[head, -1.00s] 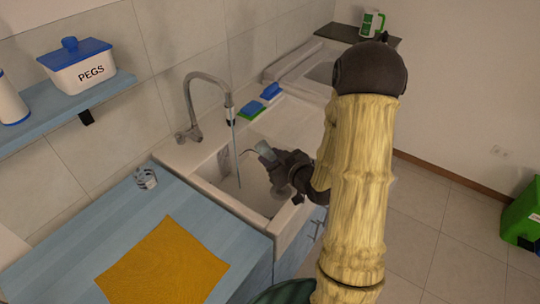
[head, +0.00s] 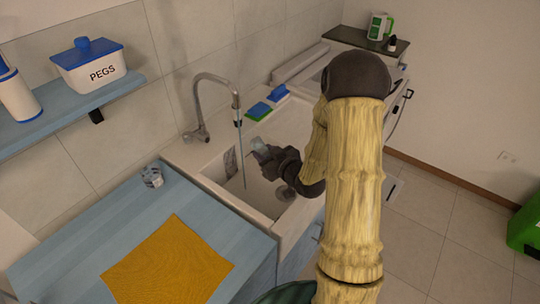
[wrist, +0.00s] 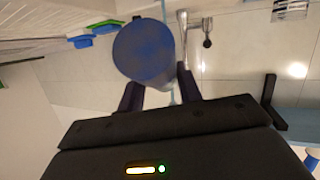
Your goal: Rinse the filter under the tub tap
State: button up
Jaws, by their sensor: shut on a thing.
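The filter (head: 260,146), a small grey-blue piece, is held in my gripper (head: 268,157) over the sink tub (head: 262,198). In the wrist view the filter (wrist: 143,50) shows its round, blue-grey mottled end between the two dark fingers (wrist: 160,85), which are shut on it. The metal tap (head: 212,88) arches over the tub and a thin stream of water (head: 242,160) falls from its spout. The filter is just right of the stream in the head view; I cannot tell whether water touches it.
A metal, cylinder-like item (head: 152,177) and an orange cloth (head: 168,264) are on the blue counter (head: 95,238). Blue and green sponges (head: 259,110) lie on the sink's back rim.

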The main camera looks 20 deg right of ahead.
aim_at(257, 148)
jog(key=shift+a+x, duration=0.2)
jog(key=shift+x, duration=1.9)
jog(key=shift+a+r+b+x, duration=0.1)
jog(key=shift+a+b+x, duration=0.05)
jog(key=shift+x, duration=0.65)
jog(key=shift+a+r+b+x, duration=0.1)
jog(key=shift+a+b+x, duration=0.05)
jog(key=shift+x, duration=0.6)
jog(key=shift+a+r+b+x, duration=0.1)
jog(key=shift+a+b+x, duration=0.05)
jog(key=shift+x, duration=0.65)
jog(key=shift+d, duration=0.1)
jog(key=shift+w+d, duration=0.2)
jog(key=shift+d, duration=0.3)
jog(key=shift+s+d+b, duration=0.3)
jog(key=shift+s+d, duration=0.25)
jog(key=shift+s, duration=0.65)
jog(key=shift+s+d+b, duration=0.35)
jog(key=shift+s+d, duration=0.25)
jog(key=shift+s, duration=0.6)
jog(key=shift+s+d+b, duration=0.3)
jog(key=shift+s+d, duration=0.25)
jog(key=shift+s, duration=0.65)
